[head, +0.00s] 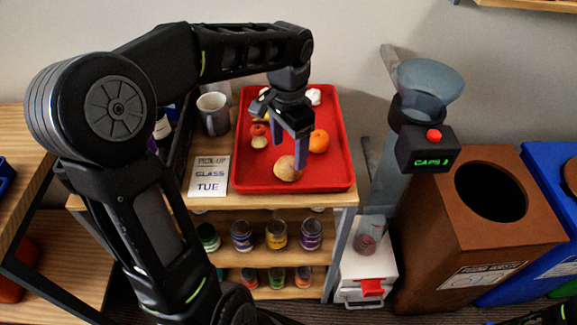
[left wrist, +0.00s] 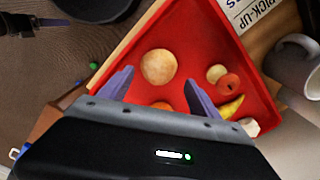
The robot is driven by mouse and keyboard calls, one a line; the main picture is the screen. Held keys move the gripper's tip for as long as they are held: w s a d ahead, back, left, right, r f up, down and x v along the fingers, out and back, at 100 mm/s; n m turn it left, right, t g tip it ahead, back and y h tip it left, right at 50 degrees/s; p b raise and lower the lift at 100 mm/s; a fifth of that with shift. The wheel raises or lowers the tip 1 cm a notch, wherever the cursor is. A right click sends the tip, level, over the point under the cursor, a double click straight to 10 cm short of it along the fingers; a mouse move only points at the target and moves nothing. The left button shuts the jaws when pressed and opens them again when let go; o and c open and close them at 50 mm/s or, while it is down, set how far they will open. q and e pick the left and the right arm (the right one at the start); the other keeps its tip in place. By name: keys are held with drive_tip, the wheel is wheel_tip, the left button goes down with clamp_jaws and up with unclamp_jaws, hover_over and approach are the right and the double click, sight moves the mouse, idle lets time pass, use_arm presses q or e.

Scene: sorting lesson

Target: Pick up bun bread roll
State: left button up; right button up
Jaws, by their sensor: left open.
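The bun bread roll (head: 287,169) is round and tan and lies in the front part of the red tray (head: 330,178) on the shelf top. It also shows in the left wrist view (left wrist: 159,67), just beyond the fingertips. My left gripper (head: 289,150) points down over the tray, open and empty, with its purple fingers above and slightly behind the roll in the head view. In the left wrist view its fingers (left wrist: 158,86) stand apart on either side below the roll, not touching it.
An orange (head: 319,141) and a red apple (head: 257,130) share the tray with other food. A caps dispenser (head: 427,147) and brown bin (head: 480,230) stand right.

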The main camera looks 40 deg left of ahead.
sight(288, 161)
use_arm(q)
drive_tip(key=shift+f, duration=0.1)
drive_tip(key=f, duration=0.5)
drive_tip(key=shift+s+d, duration=0.1)
drive_tip(key=shift+s, duration=0.1)
drive_tip(key=shift+c, duration=0.3)
drive_tip(key=c, duration=1)
drive_tip(key=shift+r, duration=0.1)
wheel_tip(288, 161, up, 10)
drive_tip(key=shift+f+p, duration=0.1)
drive_tip(key=shift+p, duration=0.2)
idle(0.5)
